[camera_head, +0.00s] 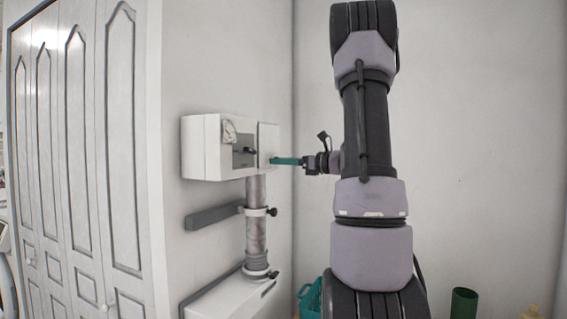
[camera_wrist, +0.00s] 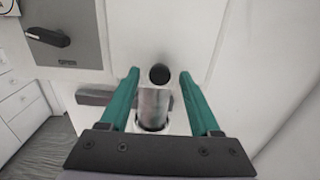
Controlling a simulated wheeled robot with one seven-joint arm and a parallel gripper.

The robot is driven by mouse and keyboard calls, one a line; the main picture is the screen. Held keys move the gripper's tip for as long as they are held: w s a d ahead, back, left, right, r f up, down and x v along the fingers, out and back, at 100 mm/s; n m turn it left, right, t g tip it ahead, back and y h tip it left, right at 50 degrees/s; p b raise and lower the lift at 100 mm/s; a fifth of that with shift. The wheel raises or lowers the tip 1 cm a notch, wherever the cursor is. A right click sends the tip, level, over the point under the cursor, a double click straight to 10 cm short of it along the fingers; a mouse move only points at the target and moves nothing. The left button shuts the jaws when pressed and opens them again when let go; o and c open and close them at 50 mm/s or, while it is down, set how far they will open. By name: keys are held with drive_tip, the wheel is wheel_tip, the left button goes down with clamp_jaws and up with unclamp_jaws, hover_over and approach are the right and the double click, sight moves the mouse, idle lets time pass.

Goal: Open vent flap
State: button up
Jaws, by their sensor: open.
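A white wall-mounted box (camera_head: 200,148) carries a narrow white panel (camera_head: 268,138) at its right end, which looks like the vent flap. In the wrist view the white panel (camera_wrist: 150,35) has a round black knob (camera_wrist: 159,74) near its lower edge. I cannot tell whether the flap stands ajar. My gripper (camera_head: 272,161) has green fingers and reaches the panel from the right. In the wrist view my gripper (camera_wrist: 159,76) is open, one finger on each side of the knob, with visible gaps. Whether the fingertips surround the knob in depth is unclear.
A grey plate with a black handle (camera_wrist: 48,37) sits left of the flap. A metal pipe (camera_head: 256,220) runs down from the box to a lower white unit (camera_head: 225,298). A white wardrobe (camera_head: 85,150) stands left. A teal basket (camera_head: 311,298) and green bin (camera_head: 464,303) stand low down.

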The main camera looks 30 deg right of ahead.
clamp_jaws()
idle(1.4)
